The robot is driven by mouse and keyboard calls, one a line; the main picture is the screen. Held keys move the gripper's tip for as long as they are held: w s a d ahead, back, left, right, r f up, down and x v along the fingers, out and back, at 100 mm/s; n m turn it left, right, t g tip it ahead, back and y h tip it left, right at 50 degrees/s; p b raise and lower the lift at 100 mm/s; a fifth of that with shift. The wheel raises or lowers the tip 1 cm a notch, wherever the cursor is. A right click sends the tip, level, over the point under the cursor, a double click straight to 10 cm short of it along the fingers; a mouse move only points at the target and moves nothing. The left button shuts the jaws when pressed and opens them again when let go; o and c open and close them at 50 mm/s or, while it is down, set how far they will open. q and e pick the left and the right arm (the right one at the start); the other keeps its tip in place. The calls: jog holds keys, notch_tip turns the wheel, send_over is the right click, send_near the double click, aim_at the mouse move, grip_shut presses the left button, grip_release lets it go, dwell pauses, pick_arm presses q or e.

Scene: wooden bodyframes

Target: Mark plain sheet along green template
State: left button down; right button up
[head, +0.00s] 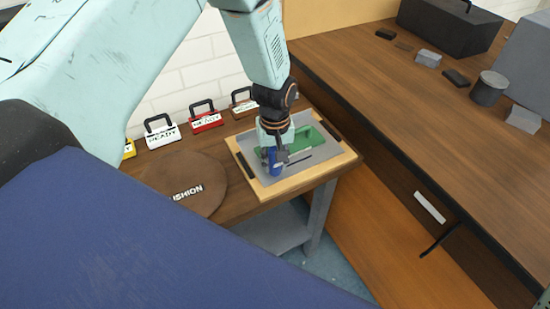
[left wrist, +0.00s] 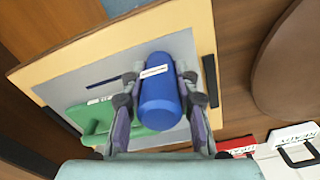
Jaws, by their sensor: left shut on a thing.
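A plain grey sheet (head: 270,178) lies on a pale wooden board (head: 243,146) with dark strips at its sides; the sheet also shows in the left wrist view (left wrist: 70,88). A green template (head: 307,138) lies on the sheet, and in the left wrist view (left wrist: 92,117) it is beside my gripper. My left gripper (head: 274,158) is shut on a blue cylinder with a white label (left wrist: 160,100), held over the sheet. A thin dark line (left wrist: 103,83) shows on the sheet next to the template. Whether the cylinder touches the sheet is unclear. My right gripper is out of view.
A round brown cushion (head: 170,180) lies left of the board. A white tag (head: 161,132) and a red tag (head: 206,120) stand along the wall. A larger wooden bench (head: 400,90) on the right bears dark boxes and blocks.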

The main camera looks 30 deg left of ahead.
aim_at(270, 148)
pick_arm(q)
jog(key=shift+s+a+r+p, duration=0.15)
jog(key=shift+s+a+p, duration=0.2)
jog(key=shift+a, duration=0.25)
jog(key=shift+w+a+r+p, duration=0.1)
jog(key=shift+r+p, duration=0.2)
jog(key=shift+r, duration=0.55)
jog(key=shift+w+d+r+p, duration=0.15)
jog(key=shift+d+r+p, duration=0.45)
jog(key=shift+r+p, duration=0.1)
jog(key=r+p, duration=0.1)
jog(key=a+r+p, duration=0.1)
jog(key=r, duration=0.1)
jog(key=shift+p, duration=0.4)
jog(key=shift+d+r+p, duration=0.25)
jog(key=shift+r+p, duration=0.35)
jog(key=shift+r, duration=0.05)
jog(key=shift+d+r, duration=0.15)
jog(key=shift+d, duration=0.05)
jog(key=shift+a, duration=0.35)
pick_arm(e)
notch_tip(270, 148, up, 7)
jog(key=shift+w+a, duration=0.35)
